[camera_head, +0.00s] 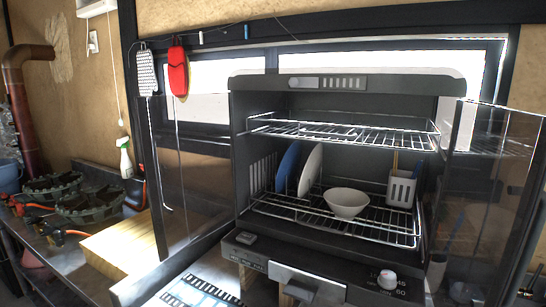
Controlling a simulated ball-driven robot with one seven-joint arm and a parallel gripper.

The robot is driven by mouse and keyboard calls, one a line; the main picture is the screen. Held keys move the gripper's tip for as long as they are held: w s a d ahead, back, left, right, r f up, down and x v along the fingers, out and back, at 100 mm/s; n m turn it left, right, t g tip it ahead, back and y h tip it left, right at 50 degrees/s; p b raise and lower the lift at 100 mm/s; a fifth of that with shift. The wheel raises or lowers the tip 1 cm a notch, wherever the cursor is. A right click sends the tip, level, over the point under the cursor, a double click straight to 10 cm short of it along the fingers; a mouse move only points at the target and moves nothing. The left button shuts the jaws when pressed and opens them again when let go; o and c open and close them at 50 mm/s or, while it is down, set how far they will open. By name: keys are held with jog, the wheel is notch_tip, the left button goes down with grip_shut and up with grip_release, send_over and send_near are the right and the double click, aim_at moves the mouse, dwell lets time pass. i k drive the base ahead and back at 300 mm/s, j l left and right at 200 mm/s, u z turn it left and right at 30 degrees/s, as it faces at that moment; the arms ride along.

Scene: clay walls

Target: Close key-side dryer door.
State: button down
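A dark dish dryer (349,84) stands open at the centre, with wire racks inside. Its left door (185,165), a clear panel with a dark frame, is swung out to the left. Its right door (492,190), also clear with a dark frame, is swung out to the right. Both doors stand open. I cannot make out a key that marks one side. My gripper is not in view.
The lower rack holds a blue plate (287,167), a white plate (310,171), a white bowl (346,203) and a white utensil holder (401,189). A wooden block (120,246) lies left of the left door. Green-black objects (88,203) and a spray bottle (125,158) are farther left.

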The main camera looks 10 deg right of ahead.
aim_at(188, 142)
jog(key=i+j+z, duration=0.15)
jog(key=j+z, duration=0.2)
jog(key=j, duration=0.25)
jog(key=j+z, duration=0.35)
jog(key=j, duration=0.2)
jog(key=j+z, duration=0.35)
jog(key=j, duration=1.45)
jog(key=k+j+z, duration=0.1)
jog(key=j, duration=1)
